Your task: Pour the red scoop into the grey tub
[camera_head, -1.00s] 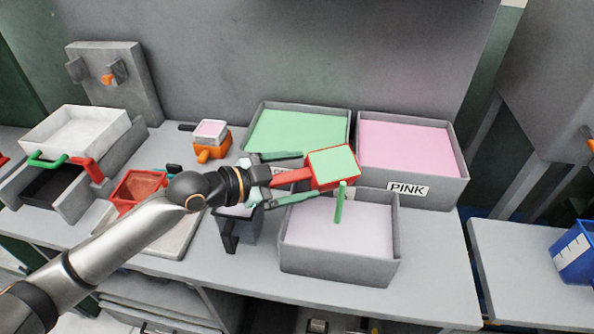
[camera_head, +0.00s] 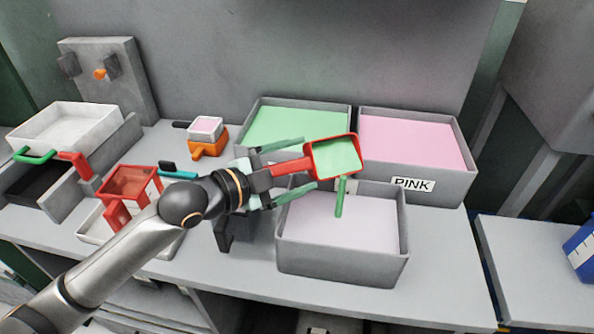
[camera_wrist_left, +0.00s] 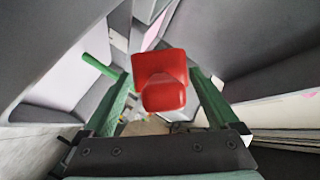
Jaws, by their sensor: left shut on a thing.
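My left gripper (camera_head: 310,165) is shut on the handle of the red scoop (camera_head: 312,160). The scoop holds green material, with its red rim showing around it. In the left wrist view the red scoop (camera_wrist_left: 165,75) sits between my green fingers (camera_wrist_left: 161,77), and its contents are hidden. In the head view the scoop is over the back edge of the front grey tub (camera_head: 340,262), which holds pale lilac material. A green rod (camera_head: 340,198) stands up from that tub, just below the scoop in the picture. My right gripper is out of view.
Behind stand a grey bin of green material (camera_head: 252,110) and a grey bin labelled PINK (camera_head: 440,187). An orange-handled scoop (camera_head: 210,148), a red frame (camera_head: 132,180) and a white tray (camera_head: 68,130) are to the left. Bare counter shows at the right (camera_head: 445,265).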

